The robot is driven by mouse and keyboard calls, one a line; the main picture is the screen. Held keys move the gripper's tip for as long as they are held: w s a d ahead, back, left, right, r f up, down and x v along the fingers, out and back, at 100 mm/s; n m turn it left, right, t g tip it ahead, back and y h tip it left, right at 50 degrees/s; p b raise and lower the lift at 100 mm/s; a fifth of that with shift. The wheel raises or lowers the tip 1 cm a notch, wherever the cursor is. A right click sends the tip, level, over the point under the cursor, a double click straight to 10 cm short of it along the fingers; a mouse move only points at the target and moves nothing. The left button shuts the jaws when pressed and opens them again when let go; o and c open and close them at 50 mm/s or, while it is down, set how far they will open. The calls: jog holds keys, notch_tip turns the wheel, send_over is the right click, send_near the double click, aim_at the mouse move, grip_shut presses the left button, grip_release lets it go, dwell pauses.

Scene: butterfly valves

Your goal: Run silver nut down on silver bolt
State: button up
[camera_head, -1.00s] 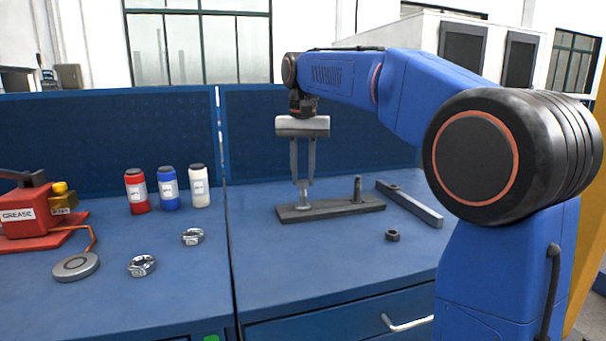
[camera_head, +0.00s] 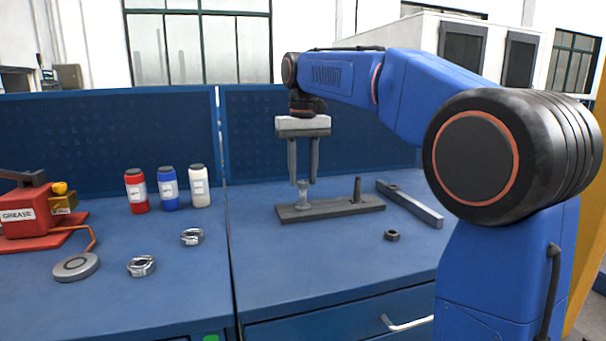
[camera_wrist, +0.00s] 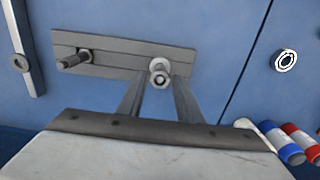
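The silver bolt (camera_head: 303,199) stands upright at the left end of a dark base plate (camera_head: 340,210). It also shows in the wrist view (camera_wrist: 158,66). The silver nut (camera_wrist: 159,78) appears to sit around this bolt; in the head view it looks to be near the bolt's top, but its exact height is hard to tell. My gripper (camera_head: 303,181) points straight down over the bolt, its two fingers spread and parallel, with the tips on either side of the bolt's upper end. Gaps show between the fingers and the bolt, and nothing is held.
A dark bolt (camera_head: 357,188) stands on the plate's right end. A dark nut (camera_head: 392,235) and a grey bar (camera_head: 410,204) lie to the right. Two shiny rings (camera_head: 141,266) (camera_head: 192,237), bottles (camera_head: 168,189) and a red grease unit (camera_head: 25,214) are left. The front bench is clear.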

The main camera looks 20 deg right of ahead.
jog(key=n, duration=1.5)
jog(key=shift+n, duration=0.4)
jog(key=n, duration=0.4)
jog(key=shift+c, duration=0.3)
grip_shut()
